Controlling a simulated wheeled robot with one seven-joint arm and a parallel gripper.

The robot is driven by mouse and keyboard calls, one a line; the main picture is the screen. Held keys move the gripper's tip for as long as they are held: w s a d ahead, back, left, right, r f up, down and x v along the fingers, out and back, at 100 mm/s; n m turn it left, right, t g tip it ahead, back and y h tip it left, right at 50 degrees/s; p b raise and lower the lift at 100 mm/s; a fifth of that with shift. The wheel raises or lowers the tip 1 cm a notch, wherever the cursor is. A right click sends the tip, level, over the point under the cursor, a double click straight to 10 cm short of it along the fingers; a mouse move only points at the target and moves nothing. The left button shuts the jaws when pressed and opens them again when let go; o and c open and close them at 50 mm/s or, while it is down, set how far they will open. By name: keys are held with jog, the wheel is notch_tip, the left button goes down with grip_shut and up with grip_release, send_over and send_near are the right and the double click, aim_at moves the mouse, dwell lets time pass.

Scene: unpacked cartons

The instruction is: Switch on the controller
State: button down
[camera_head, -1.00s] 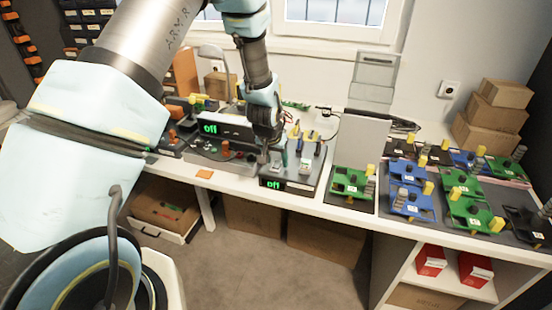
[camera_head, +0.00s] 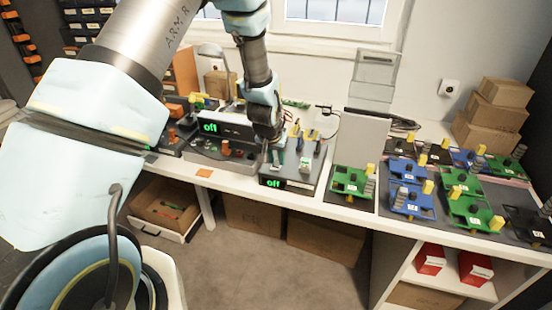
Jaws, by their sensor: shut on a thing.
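A dark box with a green "off" display (camera_head: 275,183), which looks like the controller, stands at the front edge of the bench. Small upright parts, one of them whitish (camera_head: 305,165), stand on its top. My gripper (camera_head: 272,146) points down at the back left part of this box. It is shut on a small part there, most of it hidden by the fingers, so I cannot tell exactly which. A second dark unit with a green "off" display (camera_head: 211,127) stands just to the left and behind.
Green and blue circuit boards (camera_head: 411,201) with yellow parts fill the right of the bench. A grey upright panel (camera_head: 361,140) stands behind a green board. Cartons (camera_head: 494,110) are stacked at the back right. An orange piece (camera_head: 204,173) lies near the front edge.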

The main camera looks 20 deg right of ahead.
aim_at(275, 167)
jog(key=shift+w+d+r+g+y+p, duration=0.15)
jog(key=shift+g+y+p, duration=0.25)
jog(key=shift+g+p, duration=0.15)
jog(key=shift+w+d+g+y+p, duration=0.15)
jog(key=shift+g+y+p, duration=0.15)
jog(key=shift+g+y, duration=0.35)
jog(key=c, duration=0.7)
grip_release()
jog(key=r+b, duration=0.1)
jog(key=r, duration=0.2)
jog(key=r+b, duration=0.1)
jog(key=r, duration=0.3)
jog(key=s+a+r+b, duration=0.1)
jog(key=r, duration=0.2)
jog(key=shift+r, duration=0.25)
